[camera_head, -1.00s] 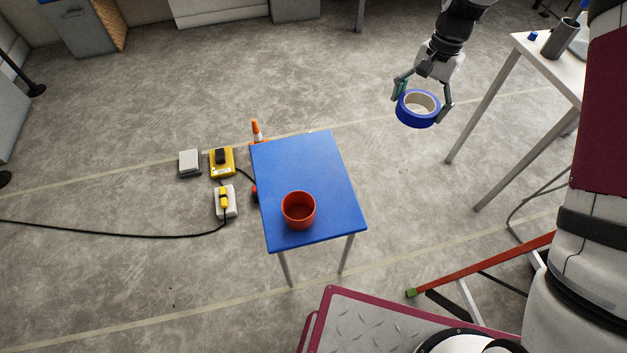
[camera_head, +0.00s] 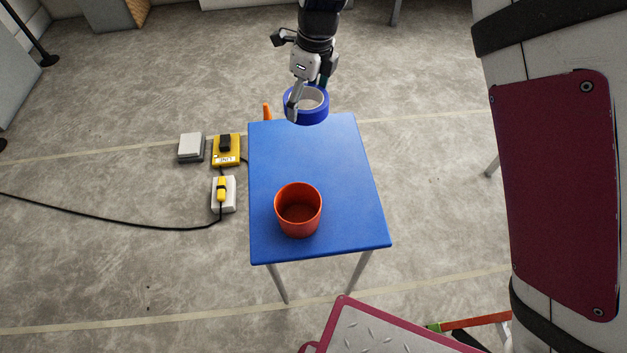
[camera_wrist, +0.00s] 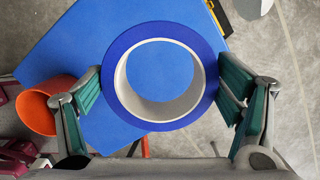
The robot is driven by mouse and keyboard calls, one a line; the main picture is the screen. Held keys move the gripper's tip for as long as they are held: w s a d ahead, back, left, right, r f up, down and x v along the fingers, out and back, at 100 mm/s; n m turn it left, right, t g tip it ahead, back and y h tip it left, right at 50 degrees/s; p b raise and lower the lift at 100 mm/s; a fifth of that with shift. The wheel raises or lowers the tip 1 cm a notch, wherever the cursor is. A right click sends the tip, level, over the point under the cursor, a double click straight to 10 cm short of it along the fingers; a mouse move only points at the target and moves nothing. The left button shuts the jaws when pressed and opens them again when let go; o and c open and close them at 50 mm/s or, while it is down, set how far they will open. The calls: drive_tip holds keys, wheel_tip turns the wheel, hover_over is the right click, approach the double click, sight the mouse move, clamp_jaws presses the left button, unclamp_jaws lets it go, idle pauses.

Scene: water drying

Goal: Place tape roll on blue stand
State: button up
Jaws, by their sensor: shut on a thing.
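A blue tape roll (camera_head: 306,113) with a pale core is held in my gripper (camera_head: 306,98), over the far edge of the blue stand (camera_head: 320,160) in the head view. In the wrist view the tape roll (camera_wrist: 208,75) sits between the teal pads of my gripper (camera_wrist: 163,90), with the blue stand (camera_wrist: 70,50) seen below through its hole. The tape roll appears above the stand top; the exact gap cannot be told. An orange-red cup (camera_head: 298,212) stands upright on the near part of the stand, and it also shows in the wrist view (camera_wrist: 38,108).
The middle of the stand top is clear. On the floor left of the stand are a yellow device (camera_head: 226,150), a grey-white box (camera_head: 191,147) and a white device with a yellow top (camera_head: 223,193). A black cable (camera_head: 110,222) runs left. An orange cone tip (camera_head: 267,112) shows behind the stand.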

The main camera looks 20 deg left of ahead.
sight(287, 100)
drive_tip(key=shift+m, duration=0.9)
drive_tip(key=s+a+f+b, duration=0.2)
drive_tip(key=a, duration=0.1)
drive_tip(key=shift+a+f, duration=0.1)
drive_tip(key=shift+a, duration=0.05)
drive_tip(key=shift+s+a+f, duration=0.1)
drive_tip(key=shift+s+f, duration=0.05)
drive_tip(key=shift+f, duration=0.05)
wheel_tip(287, 100, down, 10)
drive_tip(key=b, duration=0.3)
drive_tip(key=shift+r, duration=0.25)
drive_tip(key=shift+f, duration=0.1)
drive_tip(key=o, duration=1.1)
